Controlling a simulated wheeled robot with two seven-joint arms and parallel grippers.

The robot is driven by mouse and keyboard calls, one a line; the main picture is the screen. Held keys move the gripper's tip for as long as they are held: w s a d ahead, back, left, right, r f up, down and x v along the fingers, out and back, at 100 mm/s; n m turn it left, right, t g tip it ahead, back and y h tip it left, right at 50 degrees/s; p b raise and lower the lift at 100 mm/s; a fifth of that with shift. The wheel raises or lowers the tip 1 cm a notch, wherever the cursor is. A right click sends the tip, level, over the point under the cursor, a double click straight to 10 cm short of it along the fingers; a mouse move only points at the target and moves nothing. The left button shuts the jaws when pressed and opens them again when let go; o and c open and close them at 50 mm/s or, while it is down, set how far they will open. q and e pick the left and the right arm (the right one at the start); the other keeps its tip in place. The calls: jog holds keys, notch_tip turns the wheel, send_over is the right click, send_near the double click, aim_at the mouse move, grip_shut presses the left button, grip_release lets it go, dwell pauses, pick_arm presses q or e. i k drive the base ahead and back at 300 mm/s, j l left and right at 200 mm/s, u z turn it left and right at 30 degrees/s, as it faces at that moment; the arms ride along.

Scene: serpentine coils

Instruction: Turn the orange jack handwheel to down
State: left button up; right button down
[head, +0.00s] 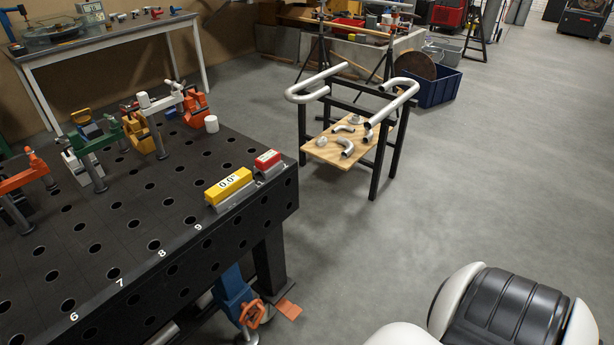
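In the head view, the orange jack handwheel (253,313) sits low near the bottom centre, on the side of a blue jack (232,290) beneath the corner of the black welding table. An orange plate (288,308) lies on the floor just right of it. The handwheel stands clear, with nothing touching it from my side. I cannot tell its turned position from here. Neither of my grippers shows in this view.
The black perforated table (120,225) fills the left, bearing clamps, a yellow digital level (228,186) and a red block (268,160). A black stand with bent pipes (350,110) is behind. Grey floor (480,180) is open at the right.

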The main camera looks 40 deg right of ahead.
aim_at(247, 309)
jog(key=l+z, duration=0.1)
jog(key=z, duration=0.65)
